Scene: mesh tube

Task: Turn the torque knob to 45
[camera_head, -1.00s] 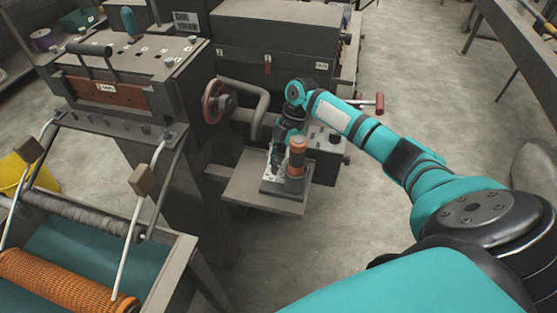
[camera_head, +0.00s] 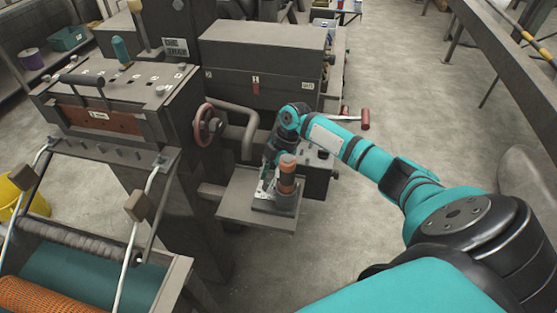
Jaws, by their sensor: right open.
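A small device with an upright orange-topped grey cylinder (camera_head: 287,176) stands on a grey shelf (camera_head: 238,214). Its base is dark with a pale plate. I cannot tell whether this cylinder is the torque knob, and no scale or number is readable on it. My right gripper (camera_head: 267,184) points down just left of the cylinder, close over the device's base. It is open, with its fingertips small and partly hidden; I cannot tell whether it touches the device. My left gripper is not in view.
A dark box with small knobs (camera_head: 322,155) sits behind the shelf. A red-rimmed handwheel (camera_head: 205,125) and bent grey pipe (camera_head: 240,118) are to the left. A red-handled crank (camera_head: 364,119) sticks out behind my right arm. Open floor lies right of the shelf.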

